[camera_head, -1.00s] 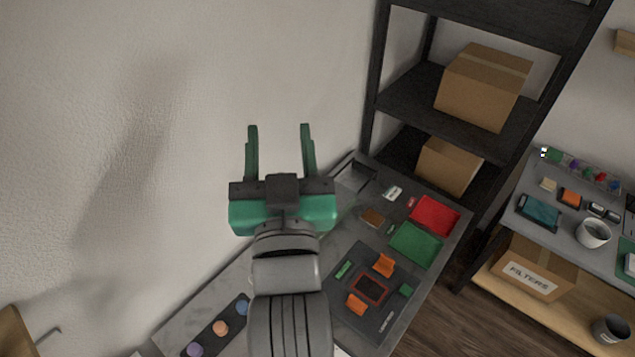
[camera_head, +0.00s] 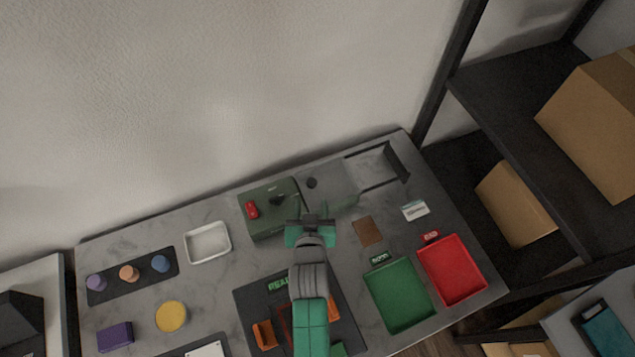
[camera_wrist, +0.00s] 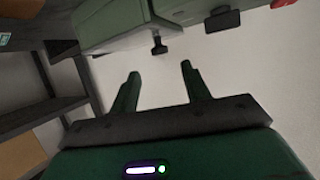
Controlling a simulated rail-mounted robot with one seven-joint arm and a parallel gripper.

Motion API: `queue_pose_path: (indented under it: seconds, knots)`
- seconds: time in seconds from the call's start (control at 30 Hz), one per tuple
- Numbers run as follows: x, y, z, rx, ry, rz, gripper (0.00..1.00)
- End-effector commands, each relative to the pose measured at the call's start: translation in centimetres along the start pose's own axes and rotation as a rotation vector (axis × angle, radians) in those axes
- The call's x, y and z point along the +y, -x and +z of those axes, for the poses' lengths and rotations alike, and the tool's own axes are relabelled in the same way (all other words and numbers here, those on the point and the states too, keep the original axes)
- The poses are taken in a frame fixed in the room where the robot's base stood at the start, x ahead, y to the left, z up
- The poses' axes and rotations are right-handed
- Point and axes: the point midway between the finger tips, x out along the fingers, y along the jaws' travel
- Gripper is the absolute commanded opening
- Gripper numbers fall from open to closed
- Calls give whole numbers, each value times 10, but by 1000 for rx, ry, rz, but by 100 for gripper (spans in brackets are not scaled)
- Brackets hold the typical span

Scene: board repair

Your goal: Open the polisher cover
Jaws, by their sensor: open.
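The polisher looks to be the dark green box (camera_head: 264,222) with a red knob (camera_head: 251,209) at the back of the bench. A grey-green cover-like part (camera_head: 330,190) with a small dark knob (camera_head: 312,183) adjoins it on the right; I cannot tell if it is the cover. My gripper (camera_head: 310,216) is in front of these parts, and its fingers are hard to make out there. In the wrist view my gripper (camera_wrist: 160,70) is open and empty. A black knob (camera_wrist: 158,46) on a pale green body (camera_wrist: 130,25) appears beyond the gap between the fingertips, apart from them.
A dark bracket (camera_head: 396,162) stands at the back right. Green (camera_head: 400,325) and red (camera_head: 452,292) trays lie at the right. A white tray (camera_head: 208,261) and a strip with coloured knobs (camera_head: 127,292) are at the left. The wall is close behind the bench.

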Motion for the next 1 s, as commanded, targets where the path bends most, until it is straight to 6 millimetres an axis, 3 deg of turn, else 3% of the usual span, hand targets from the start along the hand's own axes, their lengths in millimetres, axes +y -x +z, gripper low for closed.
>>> queue_pose_path:
  seconds: [0.2,0.4,0.73,0.97,1.0]
  knots:
    - [0,-41,0,2,-1,1,47]
    - [0,-69,-1,1,-2,1,47]
    - [1,-74,-2,2,-1,1,47]
    - [0,-74,-2,1,-1,1,2]
    - [0,-74,-2,1,-1,1,0]
